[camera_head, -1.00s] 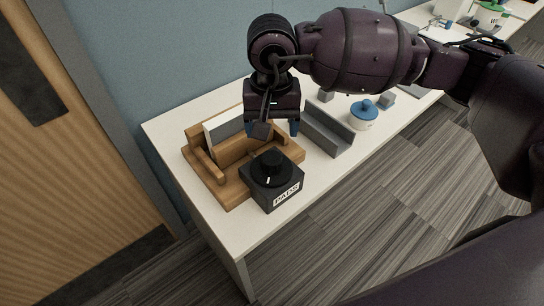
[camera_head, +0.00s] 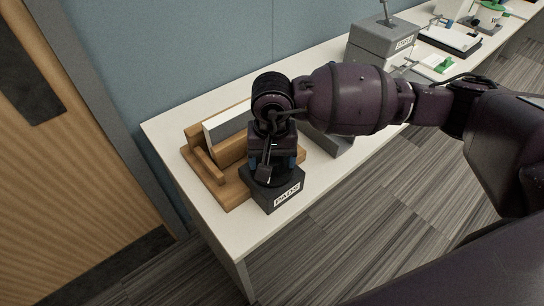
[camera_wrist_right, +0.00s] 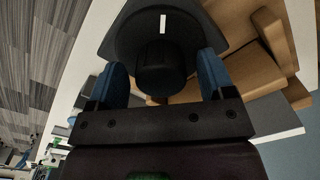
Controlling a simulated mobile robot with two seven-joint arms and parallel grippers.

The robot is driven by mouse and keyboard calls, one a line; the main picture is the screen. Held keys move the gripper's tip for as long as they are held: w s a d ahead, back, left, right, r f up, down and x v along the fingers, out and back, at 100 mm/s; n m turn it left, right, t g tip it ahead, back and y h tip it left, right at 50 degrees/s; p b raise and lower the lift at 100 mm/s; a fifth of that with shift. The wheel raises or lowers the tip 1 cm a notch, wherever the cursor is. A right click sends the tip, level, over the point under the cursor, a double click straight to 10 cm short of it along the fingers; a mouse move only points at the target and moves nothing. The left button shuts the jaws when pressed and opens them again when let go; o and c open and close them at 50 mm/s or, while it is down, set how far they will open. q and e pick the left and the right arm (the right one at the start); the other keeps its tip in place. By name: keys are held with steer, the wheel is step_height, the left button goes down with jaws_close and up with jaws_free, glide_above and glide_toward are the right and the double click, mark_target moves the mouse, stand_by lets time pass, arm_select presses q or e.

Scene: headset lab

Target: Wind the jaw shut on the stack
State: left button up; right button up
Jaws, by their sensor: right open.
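The wooden press (camera_head: 213,176) sits at the near-left end of the white table, with a white and grey stack (camera_head: 228,126) between its wooden walls. A black box labelled "PADS" (camera_head: 286,194) stands at its front right corner, with a round black knob (camera_wrist_right: 163,67) on top. My right gripper (camera_head: 275,165) is directly above the knob in the head view and hides most of it. In the right wrist view its two blue fingers (camera_wrist_right: 162,80) are apart, one on each side of the knob; I cannot tell whether they touch it. My left gripper is not in view.
A grey channel-shaped block (camera_head: 333,141) lies just right of the press, partly behind my arm. Farther along the table are a grey box (camera_head: 383,40) with a lever and a black and white tray (camera_head: 449,38). A blue wall runs behind the table.

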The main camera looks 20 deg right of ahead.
steer(key=shift+c, duration=0.3)
steer(key=c, duration=0.9)
steer(key=shift+o, duration=0.2)
